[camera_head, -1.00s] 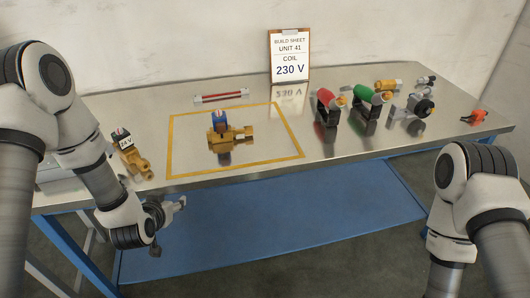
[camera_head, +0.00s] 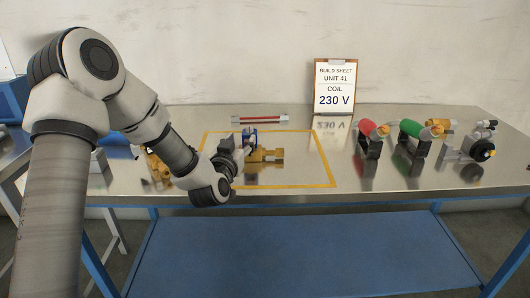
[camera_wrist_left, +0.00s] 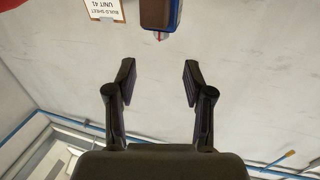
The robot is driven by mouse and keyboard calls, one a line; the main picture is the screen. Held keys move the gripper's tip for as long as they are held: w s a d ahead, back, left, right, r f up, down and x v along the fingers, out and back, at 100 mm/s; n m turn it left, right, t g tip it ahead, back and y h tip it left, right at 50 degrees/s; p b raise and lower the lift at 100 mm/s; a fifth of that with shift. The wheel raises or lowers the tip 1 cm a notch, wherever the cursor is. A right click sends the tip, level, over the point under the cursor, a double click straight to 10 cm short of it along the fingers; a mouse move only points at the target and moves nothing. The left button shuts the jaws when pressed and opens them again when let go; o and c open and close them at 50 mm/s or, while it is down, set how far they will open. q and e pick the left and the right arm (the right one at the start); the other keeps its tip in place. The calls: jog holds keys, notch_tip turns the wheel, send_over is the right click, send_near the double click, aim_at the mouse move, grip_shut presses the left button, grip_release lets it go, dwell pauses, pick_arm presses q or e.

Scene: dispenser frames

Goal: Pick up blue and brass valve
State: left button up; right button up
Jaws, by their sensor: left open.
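The blue and brass valve stands upright inside the yellow taped square on the metal table, its brass body (camera_head: 265,155) showing to the right of my left gripper (camera_head: 236,152). Its blue top is partly hidden behind the gripper in the head view. My left gripper is open and empty, close in front and to the left of the valve; I cannot tell whether they touch. In the left wrist view the open fingers (camera_wrist_left: 158,75) point at a blue and brown block (camera_wrist_left: 160,14), apart from it at the upper edge. My right gripper is out of view.
Another brass valve (camera_head: 157,170) stands left, partly behind my arm. A red bar (camera_head: 259,119) lies behind the yellow square (camera_head: 300,186). Red (camera_head: 369,140) and green (camera_head: 411,140) valves and a grey pump-like part (camera_head: 480,146) stand right. A build sheet (camera_head: 334,87) stands at the back.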

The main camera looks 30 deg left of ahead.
aim_at(248, 129)
pick_arm(q)
jog(key=x, duration=1)
jog(key=shift+a+f, duration=0.1)
jog(key=shift+f, duration=0.2)
jog(key=shift+s+r, duration=0.1)
grip_shut()
